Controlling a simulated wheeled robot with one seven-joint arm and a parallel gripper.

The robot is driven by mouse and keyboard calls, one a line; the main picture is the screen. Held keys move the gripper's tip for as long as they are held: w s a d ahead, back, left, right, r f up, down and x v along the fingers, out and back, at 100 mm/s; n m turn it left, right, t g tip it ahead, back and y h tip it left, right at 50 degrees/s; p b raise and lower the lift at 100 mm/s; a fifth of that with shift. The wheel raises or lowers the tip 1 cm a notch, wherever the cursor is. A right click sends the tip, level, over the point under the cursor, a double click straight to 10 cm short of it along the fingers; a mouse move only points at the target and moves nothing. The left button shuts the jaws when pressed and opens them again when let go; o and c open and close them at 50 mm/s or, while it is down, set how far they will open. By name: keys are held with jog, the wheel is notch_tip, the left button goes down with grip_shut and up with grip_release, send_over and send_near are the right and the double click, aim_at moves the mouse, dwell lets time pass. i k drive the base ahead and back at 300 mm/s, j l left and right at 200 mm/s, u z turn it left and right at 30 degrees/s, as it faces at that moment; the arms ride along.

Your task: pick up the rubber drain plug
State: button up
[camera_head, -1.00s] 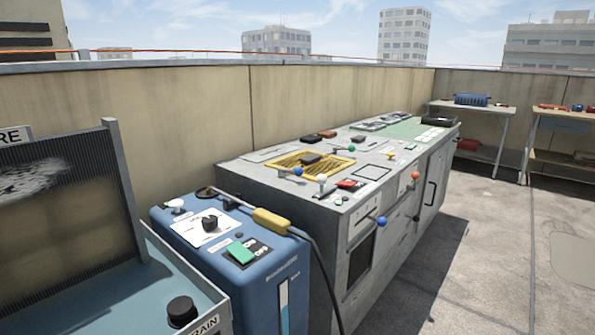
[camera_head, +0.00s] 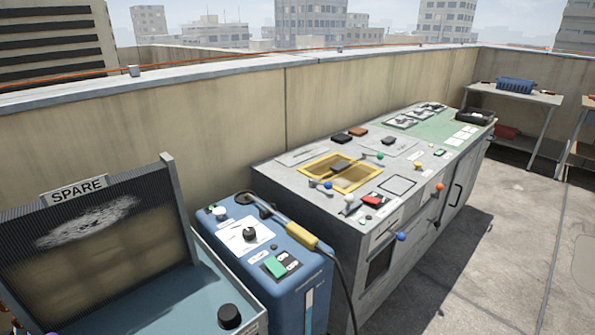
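A short black round plug (camera_head: 229,316), which looks like the rubber drain plug, stands at the front right corner of a blue tray (camera_head: 185,312) at the bottom left. The edge of the picture comes close below it. A label on the tray's front rim beside it is only partly visible. My gripper is not in view.
A finned panel with a SPARE sign (camera_head: 78,190) stands upright behind the tray. Right of the tray is a blue machine (camera_head: 308,278) with a knob, green switch and yellow-handled tool with a cable. A long grey cabinet (camera_head: 350,235) follows. Open floor (camera_head: 500,250) lies right.

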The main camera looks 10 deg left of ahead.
aim_at(229, 316)
jog(key=i+u, duration=0.15)
jog(key=u, duration=0.2)
jog(key=i+l+u, duration=0.1)
jog(key=u, duration=0.25)
jog(key=i+l+u, duration=0.15)
jog(key=u, duration=0.2)
jog(key=i, duration=0.1)
